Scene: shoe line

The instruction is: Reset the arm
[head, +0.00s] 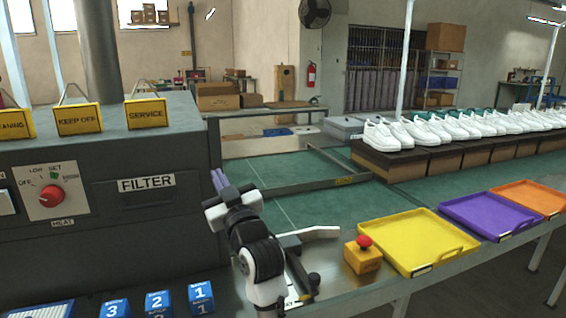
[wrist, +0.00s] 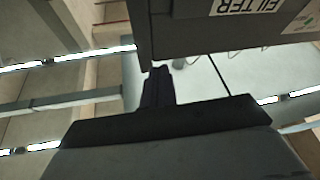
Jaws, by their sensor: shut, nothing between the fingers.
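My gripper (head: 218,181) is in the middle of the head view, raised at the end of my black and white arm. Its purple-grey fingers point up and away, beside the right end of the grey machine. The fingers (wrist: 158,88) also show in the wrist view, together and with nothing between them.
The grey machine (head: 150,240) with a red heat knob (head: 51,196) stands at left. At right are a red stop button (head: 364,242), yellow (head: 412,240), purple (head: 490,215) and orange (head: 530,197) trays. White shoes (head: 385,133) line the back. The green belt (head: 300,205) is bare nearby.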

